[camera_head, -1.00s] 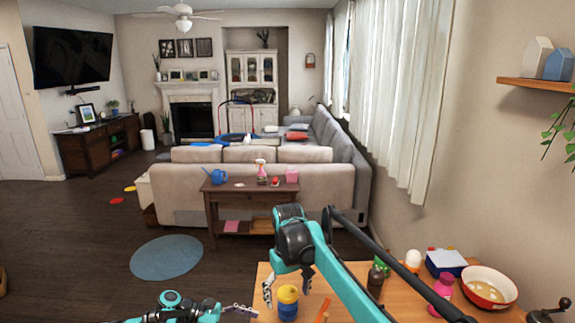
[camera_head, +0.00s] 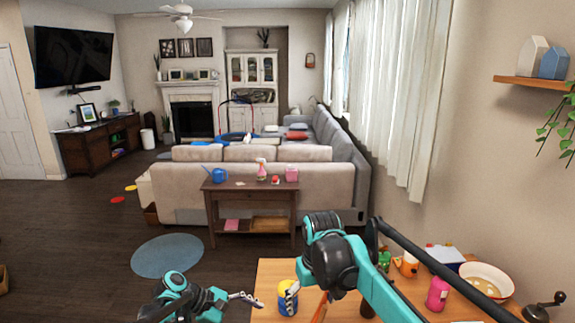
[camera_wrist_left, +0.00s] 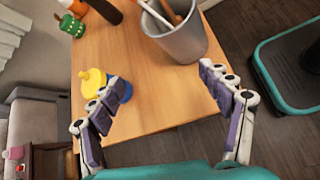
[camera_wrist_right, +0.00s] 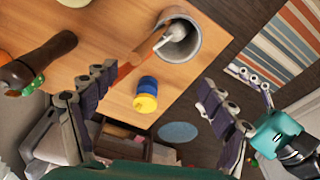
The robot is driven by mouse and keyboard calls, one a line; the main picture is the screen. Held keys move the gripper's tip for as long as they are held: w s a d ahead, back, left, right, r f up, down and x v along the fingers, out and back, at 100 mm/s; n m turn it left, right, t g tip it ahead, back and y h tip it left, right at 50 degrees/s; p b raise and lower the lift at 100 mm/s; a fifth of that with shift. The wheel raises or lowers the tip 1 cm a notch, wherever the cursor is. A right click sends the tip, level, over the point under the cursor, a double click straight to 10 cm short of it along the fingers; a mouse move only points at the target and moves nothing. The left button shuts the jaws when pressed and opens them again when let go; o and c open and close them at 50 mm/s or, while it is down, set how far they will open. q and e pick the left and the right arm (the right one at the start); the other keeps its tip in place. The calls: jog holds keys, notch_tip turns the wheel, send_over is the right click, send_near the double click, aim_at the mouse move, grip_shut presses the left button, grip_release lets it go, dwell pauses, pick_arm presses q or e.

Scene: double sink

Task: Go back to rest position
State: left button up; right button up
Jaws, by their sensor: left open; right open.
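My right gripper (camera_head: 308,297) hangs over the near left part of the wooden table, beside a blue jar with a yellow lid (camera_head: 287,301). It is open and empty; in the right wrist view its fingers (camera_wrist_right: 158,77) are wide apart with the jar (camera_wrist_right: 147,93) on the table beyond them. My left gripper (camera_head: 245,298) is at the table's left edge in the head view. The left wrist view shows its fingers (camera_wrist_left: 163,82) spread and empty, the jar (camera_wrist_left: 93,82) partly hidden behind the left finger. The left gripper also shows in the right wrist view (camera_wrist_right: 250,78).
A grey cup with utensils (camera_wrist_left: 180,42) stands on the table (camera_wrist_left: 140,75). A pink bottle (camera_head: 437,294), a bowl (camera_head: 487,280), a grinder (camera_head: 544,308) and a dark brown mill (camera_wrist_right: 38,62) also stand there. A wall shelf (camera_head: 535,82) is at right. Open floor lies left.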

pick_arm(q)
jog(key=s+a+r+m+t+y, duration=0.1)
jog(key=s+a+m+t+y, duration=0.1)
jog(key=s+a+m+y, duration=0.2)
jog(key=s+a+r+m+t+y+b, duration=0.1)
jog(key=s+a+m+t+y, duration=0.2)
jog(key=s, duration=1.6)
jog(key=a+m+y, duration=0.1)
jog(key=m+y, duration=0.2)
jog(key=m, duration=0.4)
jog(key=shift+s+r+m+t, duration=0.2)
jog(key=shift+r+m+t, duration=0.1)
jog(key=shift+m, duration=0.1)
pick_arm(e)
jog(key=s+d+f+m+t, duration=0.1)
jog(key=s+d+f, duration=0.1)
jog(key=s+d, duration=0.2)
jog(key=s+d+f+m+t, duration=0.1)
jog(key=s+d+f+t, duration=0.1)
jog(key=s, duration=0.8)
jog(key=s+d+f+m+t, duration=0.1)
jog(key=s+d+f+t, duration=0.1)
jog(key=s+d+f, duration=0.2)
jog(key=s+d, duration=0.2)
jog(key=s, duration=0.1)
jog(key=shift+s+f+m, duration=0.15)
jog(key=shift+m, duration=0.15)
